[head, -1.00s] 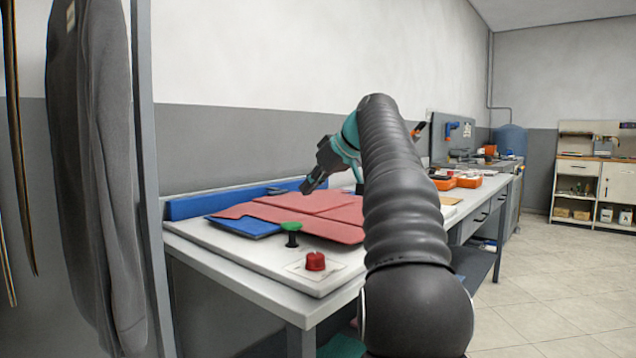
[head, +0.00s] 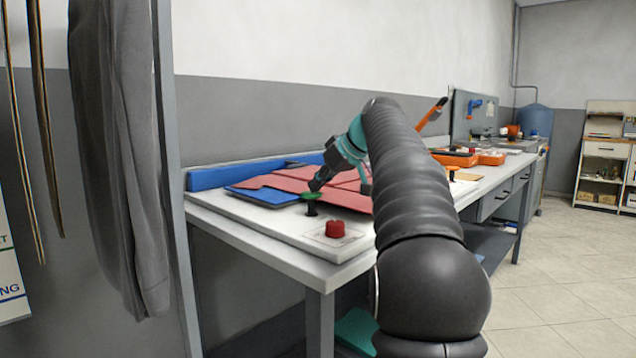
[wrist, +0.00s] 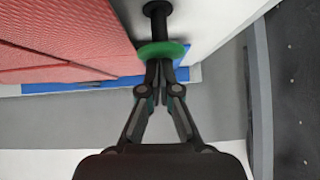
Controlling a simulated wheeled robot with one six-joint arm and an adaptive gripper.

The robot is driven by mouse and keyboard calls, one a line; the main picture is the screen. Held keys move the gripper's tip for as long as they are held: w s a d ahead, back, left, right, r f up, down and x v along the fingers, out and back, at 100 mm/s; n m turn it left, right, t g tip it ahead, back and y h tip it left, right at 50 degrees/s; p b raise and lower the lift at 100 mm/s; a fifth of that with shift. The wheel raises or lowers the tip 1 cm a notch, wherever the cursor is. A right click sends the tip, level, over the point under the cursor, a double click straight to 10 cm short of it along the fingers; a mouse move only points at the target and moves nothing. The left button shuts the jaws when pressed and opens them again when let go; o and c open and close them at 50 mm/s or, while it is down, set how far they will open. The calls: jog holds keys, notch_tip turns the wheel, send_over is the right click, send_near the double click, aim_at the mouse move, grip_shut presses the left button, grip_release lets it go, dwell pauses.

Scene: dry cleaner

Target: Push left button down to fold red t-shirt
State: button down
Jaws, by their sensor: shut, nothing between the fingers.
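The red t-shirt (head: 345,197) lies spread on the blue folding board (head: 265,195) on a white-topped bench. Two buttons stand at the front of the board: a green mushroom button on a black stem (head: 313,196) and, nearer the front corner, a red button (head: 335,229). The green one is the left of the two. My gripper (head: 318,184) is shut and empty, its tips at the green cap. In the wrist view the shut fingertips (wrist: 161,68) overlap the edge of the green button (wrist: 175,50); I cannot tell whether they press it.
A grey garment (head: 112,150) and a metal post (head: 178,200) stand at the left. Orange boxes (head: 456,158) and tools lie farther along the bench. A shelf unit (head: 603,160) stands at the far right; the tiled floor between is clear.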

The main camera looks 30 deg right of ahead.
aim_at(308, 213)
jog(key=shift+f+b, duration=1.7)
jog(key=shift+f, duration=0.95)
jog(key=shift+r, duration=0.15)
notch_tip(308, 213, up, 5)
jog(key=p, duration=0.4)
jog(key=shift+s+d+f, duration=0.1)
jog(key=shift+d+f, duration=0.05)
jog(key=shift+f, duration=0.05)
jog(key=p+v, duration=0.1)
jog(key=v, duration=0.9)
